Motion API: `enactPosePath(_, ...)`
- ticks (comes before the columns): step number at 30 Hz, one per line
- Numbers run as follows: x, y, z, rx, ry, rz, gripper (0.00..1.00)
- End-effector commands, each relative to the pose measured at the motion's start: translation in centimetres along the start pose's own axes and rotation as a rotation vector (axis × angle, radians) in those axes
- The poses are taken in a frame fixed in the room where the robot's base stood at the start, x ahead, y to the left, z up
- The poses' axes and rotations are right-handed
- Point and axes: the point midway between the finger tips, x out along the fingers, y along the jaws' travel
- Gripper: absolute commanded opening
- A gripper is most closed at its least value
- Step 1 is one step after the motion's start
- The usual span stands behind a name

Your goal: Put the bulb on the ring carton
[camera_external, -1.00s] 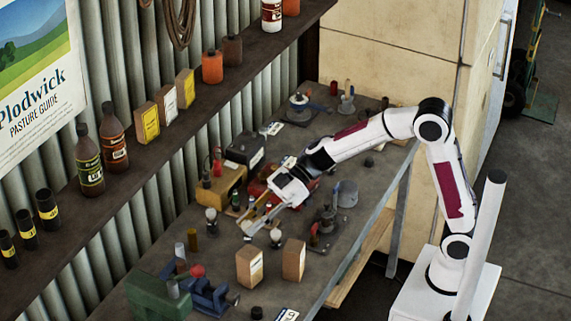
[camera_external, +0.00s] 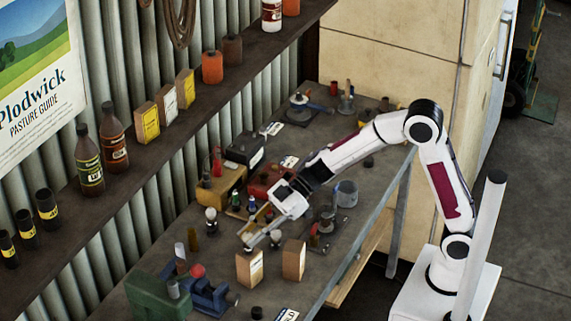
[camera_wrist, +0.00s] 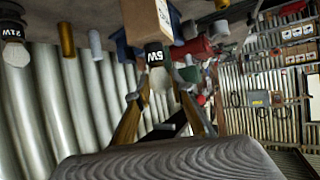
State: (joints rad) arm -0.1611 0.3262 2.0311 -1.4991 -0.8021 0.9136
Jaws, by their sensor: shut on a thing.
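A light bulb with a black base marked 5W (camera_wrist: 155,56) is between my fingers in the wrist view, its pale globe partly hidden by them. My gripper (camera_external: 262,238) is shut on this bulb, low over the bench; I cannot tell whether the bulb touches the bench. It also shows in the wrist view (camera_wrist: 160,95). Two brown cartons stand just in front: a left carton (camera_external: 249,267) with a pale label and a right carton (camera_external: 293,260). One labelled carton (camera_wrist: 148,18) shows just beyond the bulb in the wrist view. The label is too small to read as ring carton.
A second bulb marked 21W (camera_wrist: 13,48) stands toward the wall, also in the external view (camera_external: 211,221). The bench's front edge lies right.

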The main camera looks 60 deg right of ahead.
Motion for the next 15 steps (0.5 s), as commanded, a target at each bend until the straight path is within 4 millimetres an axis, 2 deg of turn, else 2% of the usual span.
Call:
enactPosePath(13, 0.16, 0.01, 0.29, -0.001, 0.000, 0.000, 0.01)
enactPosePath(14, 0.15, 0.01, 0.26, -0.001, 0.000, 0.000, 0.30)
enactPosePath(15, 0.14, 0.01, 0.25, -0.001, 0.000, 0.000, 0.39)
